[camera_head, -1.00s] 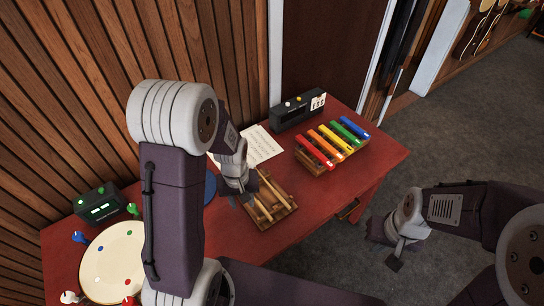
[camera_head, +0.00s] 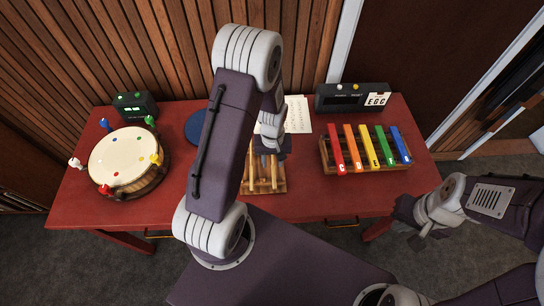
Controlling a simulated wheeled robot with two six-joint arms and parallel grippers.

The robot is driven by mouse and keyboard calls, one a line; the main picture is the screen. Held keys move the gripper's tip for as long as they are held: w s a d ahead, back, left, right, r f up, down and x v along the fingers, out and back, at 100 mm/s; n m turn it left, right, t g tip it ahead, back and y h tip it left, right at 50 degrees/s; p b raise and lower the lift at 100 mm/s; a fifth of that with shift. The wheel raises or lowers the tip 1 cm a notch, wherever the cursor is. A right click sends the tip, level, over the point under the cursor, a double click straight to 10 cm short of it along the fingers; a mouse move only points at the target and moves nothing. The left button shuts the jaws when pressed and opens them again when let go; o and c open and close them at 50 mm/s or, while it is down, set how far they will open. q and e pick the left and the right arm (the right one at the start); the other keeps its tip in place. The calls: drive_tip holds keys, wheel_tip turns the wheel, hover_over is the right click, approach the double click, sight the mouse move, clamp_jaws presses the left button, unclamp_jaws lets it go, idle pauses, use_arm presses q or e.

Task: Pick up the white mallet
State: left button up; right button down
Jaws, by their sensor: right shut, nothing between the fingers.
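Several pale wooden sticks (camera_head: 263,182) lie side by side in a low wooden rack (camera_head: 282,186) at the middle of the red table. I cannot make out their heads or which one is the white mallet, because my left arm and gripper cover the rack's far end. My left gripper (camera_head: 268,158) points down over that end of the rack; its fingers are too small and hidden to tell if they are open. My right gripper (camera_head: 412,222) is shut and empty, off the table's front right edge.
A coloured-bar instrument (camera_head: 364,150) stands right of the rack. A sheet (camera_head: 298,114) and black display box (camera_head: 345,98) lie behind.

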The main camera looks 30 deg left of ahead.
sight(273, 171)
use_arm(q)
drive_tip(key=shift+w+d+f, duration=0.2)
drive_tip(key=shift+d+f, duration=0.15)
drive_tip(key=shift+f, duration=0.1)
drive_tip(key=f, duration=0.4)
drive_tip(key=shift+s+a, duration=0.2)
drive_tip(key=shift+s, duration=0.1)
drive_tip(key=shift+w+f, duration=0.1)
drive_tip(key=shift+f, duration=0.25)
drive_tip(key=shift+d, duration=0.1)
drive_tip(key=c, duration=0.4)
clamp_jaws()
